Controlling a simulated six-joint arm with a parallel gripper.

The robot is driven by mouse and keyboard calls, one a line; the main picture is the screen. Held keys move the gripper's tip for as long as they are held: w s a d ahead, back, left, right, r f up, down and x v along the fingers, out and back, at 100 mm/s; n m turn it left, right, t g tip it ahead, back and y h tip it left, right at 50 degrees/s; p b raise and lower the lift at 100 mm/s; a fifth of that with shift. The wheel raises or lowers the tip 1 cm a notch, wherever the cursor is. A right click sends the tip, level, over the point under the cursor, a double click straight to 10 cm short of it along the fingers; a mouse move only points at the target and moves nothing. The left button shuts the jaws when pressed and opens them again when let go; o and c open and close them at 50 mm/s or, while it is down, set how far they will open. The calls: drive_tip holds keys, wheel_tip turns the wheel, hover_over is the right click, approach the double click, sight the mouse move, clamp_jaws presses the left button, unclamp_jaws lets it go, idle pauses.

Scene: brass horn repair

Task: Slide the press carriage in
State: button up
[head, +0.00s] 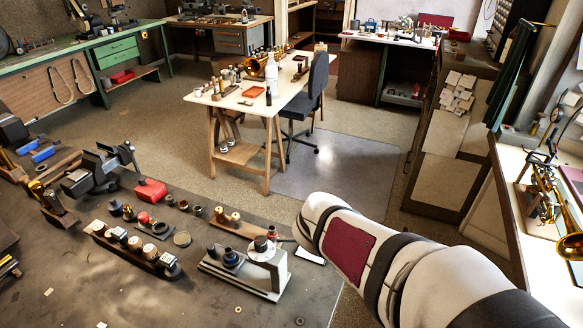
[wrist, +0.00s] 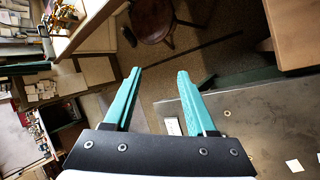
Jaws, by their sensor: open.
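A small grey press (head: 245,278) stands on the dark bench in the head view, with a flat base and a raised block at its right end. A dark cup-like part (head: 231,258) sits on the base left of the block. I cannot tell for sure which part is the carriage. My gripper (wrist: 159,72) is open and empty, its two teal fingers apart in the wrist view. The fingers do not show in the head view, where only my arm shows, right of the press. The press is not recognisable in the wrist view.
The dark bench (head: 110,290) also holds a wooden rack (head: 137,250) of small jars, a red box (head: 150,191) and several small parts left of and behind the press. A wooden table (head: 230,98) and an office chair (head: 313,85) stand beyond. A brass horn (head: 545,190) lies at right.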

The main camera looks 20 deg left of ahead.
drive_tip(key=w+a+f+n+t+y, duration=0.1)
drive_tip(key=w+a+n+t, duration=0.1)
drive_tip(key=a+n, duration=0.35)
drive_tip(key=w+a+f+n+t, duration=0.2)
drive_tip(key=a+n, duration=0.1)
drive_tip(key=a, duration=0.5)
drive_tip(key=n+t+y, duration=0.4)
drive_tip(key=n+y, duration=0.4)
drive_tip(key=n, duration=1.1)
approach(209, 250)
drive_tip(key=shift+m, duration=0.25)
drive_tip(key=x, duration=1)
drive_tip(key=shift+w+f, duration=0.1)
drive_tip(key=shift+w, duration=0.05)
drive_tip(key=shift+w+a+f, duration=0.1)
drive_tip(key=shift+w+a, duration=0.05)
drive_tip(key=shift+w, duration=0.25)
clamp_jaws()
